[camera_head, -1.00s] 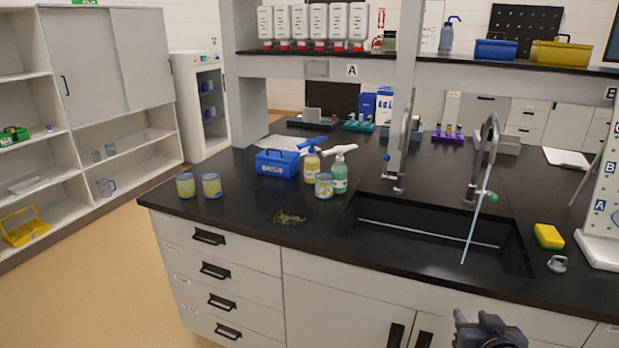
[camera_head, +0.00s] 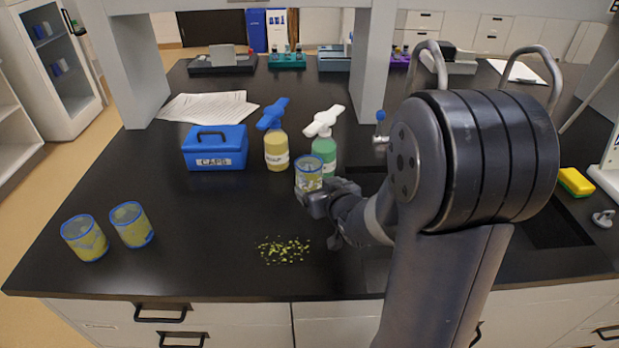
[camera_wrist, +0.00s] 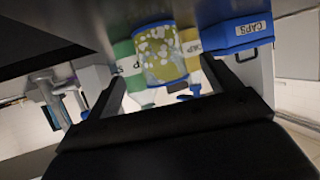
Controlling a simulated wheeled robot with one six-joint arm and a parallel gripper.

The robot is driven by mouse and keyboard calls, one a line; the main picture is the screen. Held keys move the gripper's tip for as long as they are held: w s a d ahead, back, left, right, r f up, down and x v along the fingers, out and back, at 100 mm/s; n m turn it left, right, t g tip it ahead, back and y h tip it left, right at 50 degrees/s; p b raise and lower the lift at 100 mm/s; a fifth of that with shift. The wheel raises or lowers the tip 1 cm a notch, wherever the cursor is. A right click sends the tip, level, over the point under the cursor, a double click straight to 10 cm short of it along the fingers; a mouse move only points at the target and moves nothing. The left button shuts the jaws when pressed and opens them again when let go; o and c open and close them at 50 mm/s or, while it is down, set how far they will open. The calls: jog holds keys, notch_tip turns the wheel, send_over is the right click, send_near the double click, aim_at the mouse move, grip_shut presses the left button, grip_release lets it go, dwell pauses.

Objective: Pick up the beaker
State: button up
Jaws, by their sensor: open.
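A clear beaker (camera_head: 309,175) with a blue rim and yellowish contents stands on the black bench, in front of the two pump bottles. My gripper (camera_head: 316,203) is open right at this beaker, at its near right side. In the wrist view, the beaker (camera_wrist: 162,52) appears between the two spread fingers of my gripper (camera_wrist: 162,70), and contact cannot be made out. Two similar beakers, one (camera_head: 85,238) at far left and one (camera_head: 132,225) beside it, stand apart near the bench's left front.
A yellow bottle (camera_head: 277,150) and a green bottle (camera_head: 324,152) stand close behind the beaker. A blue CAPS box (camera_head: 215,148) is left of them. Yellow-green bits (camera_head: 283,250) lie scattered in front. The sink (camera_head: 545,228) is at the right.

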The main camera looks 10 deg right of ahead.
aim_at(314, 179)
jog(key=shift+w+a+f, duration=0.1)
jog(key=shift+w+a, duration=0.1)
jog(key=shift+w, duration=0.3)
jog(key=shift+r+p+x, duration=0.15)
jog(key=shift+p+x, duration=0.15)
jog(key=shift+x, duration=0.95)
jog(key=shift+r+p+x, duration=0.1)
jog(key=shift+p+x, duration=0.15)
jog(key=shift+x, duration=1)
jog(key=shift+w+d, duration=0.1)
jog(key=shift+d, duration=0.05)
jog(key=c, duration=1.1)
jog(key=shift+r, duration=0.1)
jog(key=shift+c, duration=0.2)
